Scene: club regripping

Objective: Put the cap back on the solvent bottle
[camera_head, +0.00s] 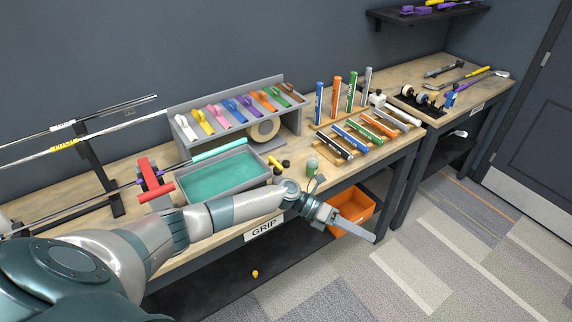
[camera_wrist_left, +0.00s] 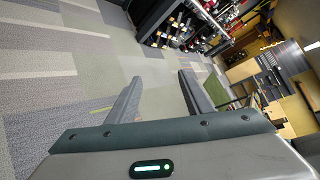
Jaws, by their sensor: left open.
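A small green bottle (camera_head: 312,167), which looks like the solvent bottle, stands upright near the front edge of the workbench; whether its top is bare is too small to tell. A small dark round piece (camera_head: 286,163) lies to its left and may be the cap, but I cannot be sure. My left gripper (camera_head: 368,236) reaches past the bench's front edge, to the right of and lower in the picture than the bottle. In the left wrist view its two fingers (camera_wrist_left: 160,78) are apart with nothing between them, and carpet shows beyond. My right gripper is not in view.
A grey tray with teal liquid (camera_head: 240,190) and a yellow piece (camera_head: 274,162) are left of the bottle. Racked colored grips (camera_head: 352,137) stand to its right. An orange bin (camera_head: 352,204) is below the bench edge. A club lies clamped in a red vise (camera_head: 148,172).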

